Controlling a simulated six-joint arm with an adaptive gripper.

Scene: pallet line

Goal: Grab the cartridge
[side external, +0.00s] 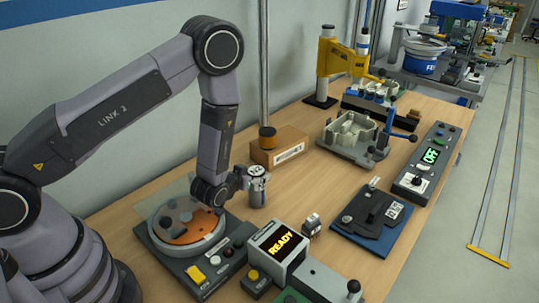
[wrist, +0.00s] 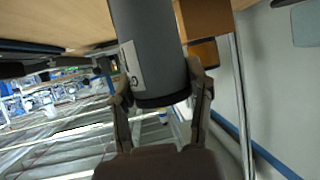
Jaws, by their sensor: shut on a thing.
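The cartridge (side external: 258,192) is a grey, upright cylinder with a pale label, standing on or just above the wooden bench. I cannot tell whether its base touches the bench. In the wrist view the dark grey cartridge (wrist: 146,40) fills the top middle, with its white label facing left. My gripper (side external: 246,179) comes at it from the left in the side view. In the wrist view the two fingers of my gripper (wrist: 161,88) lie on either side of the cartridge near its dark end, shut on it.
A round turntable fixture (side external: 188,225) is left of the cartridge. A cardboard box (side external: 278,150) stands behind it. A unit reading READY (side external: 277,247), a blue plate fixture (side external: 370,220), a grey tray fixture (side external: 352,140) and a box reading OFF (side external: 427,165) lie to the right.

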